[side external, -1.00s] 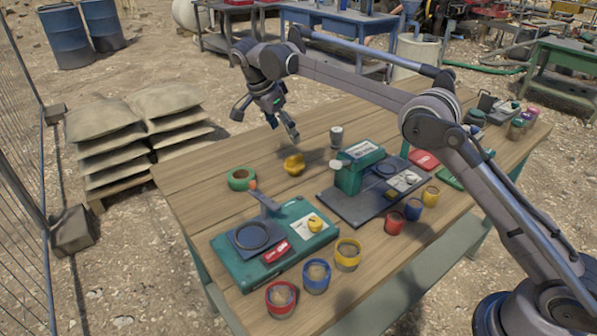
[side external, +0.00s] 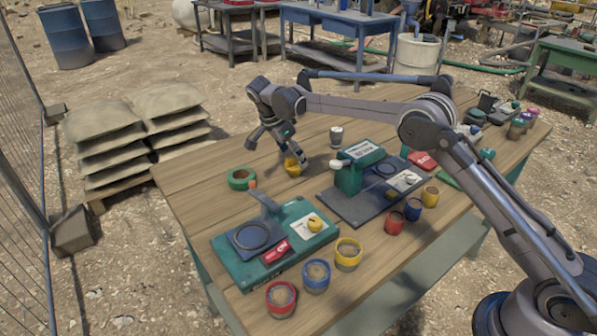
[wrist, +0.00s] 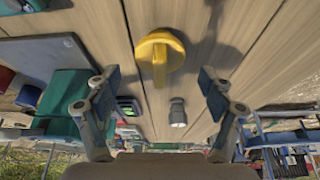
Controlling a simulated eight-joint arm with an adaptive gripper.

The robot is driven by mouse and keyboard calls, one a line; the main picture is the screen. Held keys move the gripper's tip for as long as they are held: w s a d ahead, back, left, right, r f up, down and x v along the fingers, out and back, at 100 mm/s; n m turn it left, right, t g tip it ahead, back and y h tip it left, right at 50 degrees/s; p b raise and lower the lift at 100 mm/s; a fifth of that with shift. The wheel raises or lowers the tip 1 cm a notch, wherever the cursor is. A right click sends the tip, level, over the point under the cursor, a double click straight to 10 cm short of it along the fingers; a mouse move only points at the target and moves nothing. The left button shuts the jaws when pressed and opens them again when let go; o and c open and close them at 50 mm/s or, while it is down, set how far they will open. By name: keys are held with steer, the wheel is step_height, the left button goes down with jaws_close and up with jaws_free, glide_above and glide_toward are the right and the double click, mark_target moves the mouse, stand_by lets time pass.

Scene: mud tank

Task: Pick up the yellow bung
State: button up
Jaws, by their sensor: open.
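The yellow bung (side external: 291,168) sits on the wooden table near its far left part. It is a round yellow piece with a raised ridge. In the wrist view the bung (wrist: 160,56) lies ahead of my gripper, roughly midway between the lines of the two fingers. My gripper (side external: 277,154) is low over the table, right at the bung, and its fingers partly cover it in the side view. In the wrist view my gripper (wrist: 160,82) has its two fingers spread wide with nothing between them. I cannot tell whether a finger touches the bung.
A green tape roll (side external: 241,179) lies left of the bung. A green-based device (side external: 272,245) is nearer the camera. Bare wood (side external: 195,195) shows at the left.

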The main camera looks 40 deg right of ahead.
steer(key=shift+x, duration=0.8)
steer(key=shift+c, duration=0.2)
steer(key=c, duration=1.1)
steer(key=shift+r, duration=0.15)
